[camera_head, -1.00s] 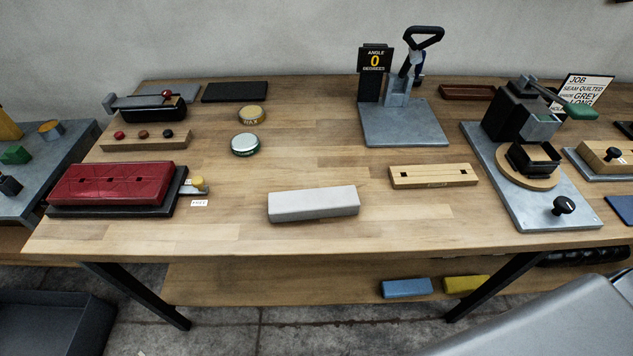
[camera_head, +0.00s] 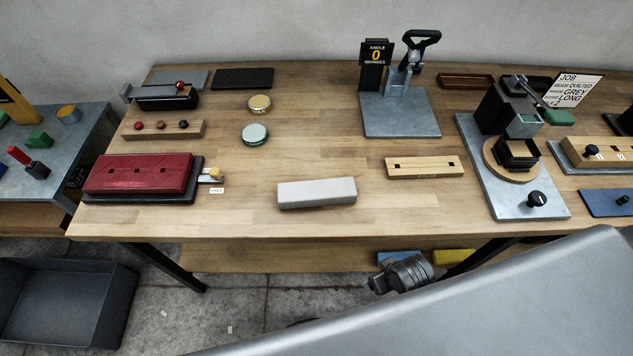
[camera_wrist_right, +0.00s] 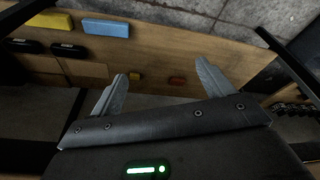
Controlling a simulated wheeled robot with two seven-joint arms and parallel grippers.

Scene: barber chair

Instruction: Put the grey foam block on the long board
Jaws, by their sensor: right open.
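The light grey foam block (camera_head: 317,193) lies flat near the front middle of the workbench, with bare wood around it. A pale wooden board (camera_head: 424,167) with two square holes lies to its right and slightly further back; nothing rests on it. I cannot tell for sure that this is the long board. My right gripper (camera_wrist_right: 160,72) is open and empty in the right wrist view, below the bench top, facing the lower shelf. In the head view a large grey arm part of mine covers the lower right. My left gripper is not in view.
A red quilted pad (camera_head: 138,174) sits on a black base at the left. An angle stand (camera_head: 400,115) and a clamp fixture (camera_head: 512,205) stand at the back and right. A blue block (camera_wrist_right: 105,28) and yellow block (camera_wrist_right: 50,20) lie on the lower shelf. A dark bin (camera_head: 65,300) is lower left.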

